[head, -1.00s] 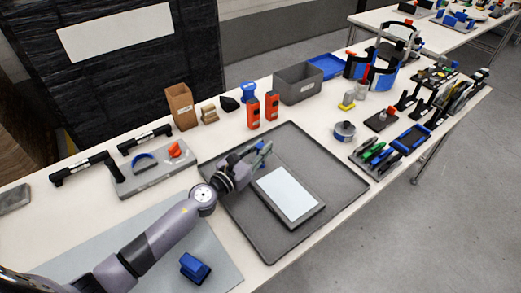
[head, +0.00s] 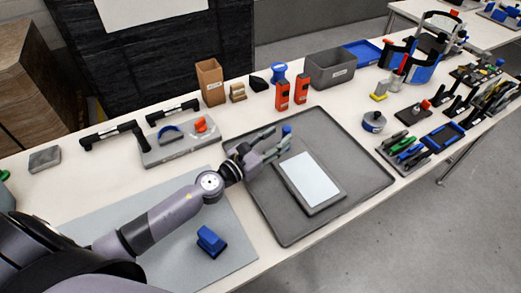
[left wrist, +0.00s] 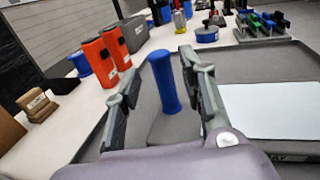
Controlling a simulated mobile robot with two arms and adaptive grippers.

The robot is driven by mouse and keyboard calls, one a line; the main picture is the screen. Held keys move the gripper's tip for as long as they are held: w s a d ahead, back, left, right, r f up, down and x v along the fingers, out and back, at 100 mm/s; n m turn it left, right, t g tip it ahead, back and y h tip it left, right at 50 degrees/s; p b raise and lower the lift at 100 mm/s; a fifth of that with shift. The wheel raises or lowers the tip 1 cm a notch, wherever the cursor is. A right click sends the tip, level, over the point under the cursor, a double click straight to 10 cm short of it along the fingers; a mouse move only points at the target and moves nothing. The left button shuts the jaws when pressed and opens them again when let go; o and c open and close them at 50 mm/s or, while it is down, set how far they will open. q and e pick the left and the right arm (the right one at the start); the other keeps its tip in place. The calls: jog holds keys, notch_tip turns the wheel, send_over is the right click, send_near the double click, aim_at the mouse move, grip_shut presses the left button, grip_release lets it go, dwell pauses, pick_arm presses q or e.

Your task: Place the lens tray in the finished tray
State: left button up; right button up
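The lens tray (head: 318,203), a small grey tray with a white top, lies flat inside the large dark grey finished tray (head: 372,187). It also shows at the right of the left wrist view (left wrist: 265,108). My left gripper (head: 279,143) is at the small tray's upper left end, its fingers spread. In the left wrist view, a blue post (left wrist: 165,82) on a grey base stands between the separated fingers, with gaps visible. Whether that base joins the lens tray is hidden by the gripper. My right gripper is out of view.
Orange-red holders (head: 282,95) and a grey bin (head: 330,70) stand behind the large tray. A blue block (head: 210,241) sits on the light grey mat at front left.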

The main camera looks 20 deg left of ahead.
pick_arm(q)
jog(key=b+v, duration=0.2)
jog(key=v, duration=0.4)
jog(key=shift+s+a+f, duration=0.1)
jog(key=shift+s+f, duration=0.05)
jog(key=shift+s, duration=0.05)
jog(key=shift+s+a+r, duration=0.15)
jog(key=shift+s+r, duration=0.05)
jog(key=shift+s, duration=0.25)
